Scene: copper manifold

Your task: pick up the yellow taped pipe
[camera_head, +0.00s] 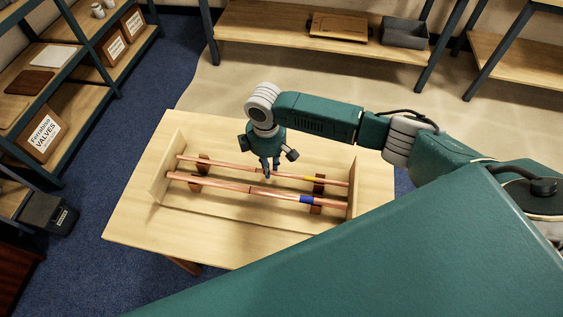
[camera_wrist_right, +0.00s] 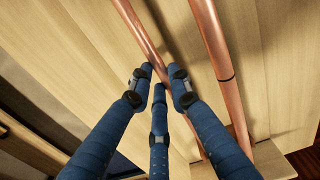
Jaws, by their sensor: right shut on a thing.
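The yellow taped pipe (camera_head: 312,178) is a thin copper pipe with a yellow band right of its middle. It is the farther of two pipes lying across the wooden rack in the head view. My right gripper (camera_head: 269,172) reaches down from above near its middle, left of the yellow band. In the right wrist view, my three blue fingers (camera_wrist_right: 159,84) are closed around this pipe (camera_wrist_right: 137,28). The band is not seen there. I cannot tell whether the pipe is clear of its brown supports. My left gripper is not in view.
A thicker copper pipe with blue tape (camera_head: 306,199) lies parallel, just nearer; it also shows in the right wrist view (camera_wrist_right: 212,42). The rack's upright end boards (camera_head: 167,165) stand at both sides. The wooden table (camera_head: 133,225) is clear at left. Shelves stand beyond.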

